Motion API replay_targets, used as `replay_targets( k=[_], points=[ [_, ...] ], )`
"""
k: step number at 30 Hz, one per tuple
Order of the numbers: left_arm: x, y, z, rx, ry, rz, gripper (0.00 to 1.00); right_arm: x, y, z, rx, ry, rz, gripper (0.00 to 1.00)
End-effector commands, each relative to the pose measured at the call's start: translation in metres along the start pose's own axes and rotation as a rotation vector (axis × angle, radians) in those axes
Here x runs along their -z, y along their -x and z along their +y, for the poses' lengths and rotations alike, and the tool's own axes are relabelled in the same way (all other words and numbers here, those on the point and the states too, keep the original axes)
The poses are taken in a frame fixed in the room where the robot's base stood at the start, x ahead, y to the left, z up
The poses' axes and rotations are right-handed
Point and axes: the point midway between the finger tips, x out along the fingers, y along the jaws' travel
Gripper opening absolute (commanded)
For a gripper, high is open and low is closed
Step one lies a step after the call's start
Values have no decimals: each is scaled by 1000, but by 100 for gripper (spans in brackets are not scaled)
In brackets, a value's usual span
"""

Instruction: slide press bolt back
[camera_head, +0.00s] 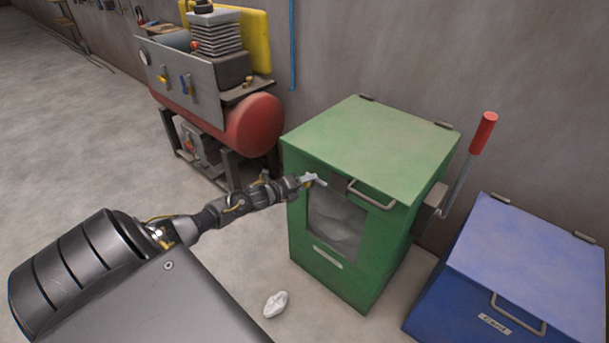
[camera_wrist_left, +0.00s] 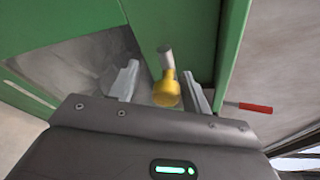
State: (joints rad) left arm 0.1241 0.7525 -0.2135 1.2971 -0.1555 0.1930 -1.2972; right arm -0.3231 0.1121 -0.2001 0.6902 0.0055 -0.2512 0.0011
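The press is a green box (camera_head: 375,257) with a shut green lid (camera_head: 375,145) and a window in its front. In the left wrist view the bolt shows as a yellow knob (camera_wrist_left: 166,92) with a short grey pin (camera_wrist_left: 165,57) beyond it, against the green front. My left gripper (camera_head: 313,181) is at the upper left of the press front, just under the lid edge. In the left wrist view its two fingers (camera_wrist_left: 160,88) are apart, one on each side of the knob, the right one closer to it. In the head view I cannot make out the bolt. My right gripper is not in view.
A red-tipped lever (camera_head: 484,132) stands at the right side of the press. A blue lidded bin (camera_head: 530,260) stands to the right. A compressor with a red tank (camera_head: 253,125) is behind on the left. A small whitish bag (camera_head: 276,304) lies on the floor in front.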

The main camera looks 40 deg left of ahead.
Motion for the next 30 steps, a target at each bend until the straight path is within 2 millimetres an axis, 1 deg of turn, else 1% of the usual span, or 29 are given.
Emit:
replay_targets(
  k=[1,7,11,14,21,24,27,30],
  points=[
    [2,-1,2,1,1,1,47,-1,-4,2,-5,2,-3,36],
    [1,0,2,4,1,-1,47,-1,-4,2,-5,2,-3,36],
    [1,7,3,3,0,-2,47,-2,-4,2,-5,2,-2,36],
    [0,21,4,3,1,-2,47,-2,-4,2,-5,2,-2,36],
    [1,67,5,2,3,0,47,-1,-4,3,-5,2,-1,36],
    [1,84,5,3,3,1,47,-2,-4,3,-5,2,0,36],
    [1,96,6,4,5,0,47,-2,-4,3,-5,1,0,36],
    [0,104,5,5,5,-1,47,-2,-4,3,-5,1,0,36]
  ],
)
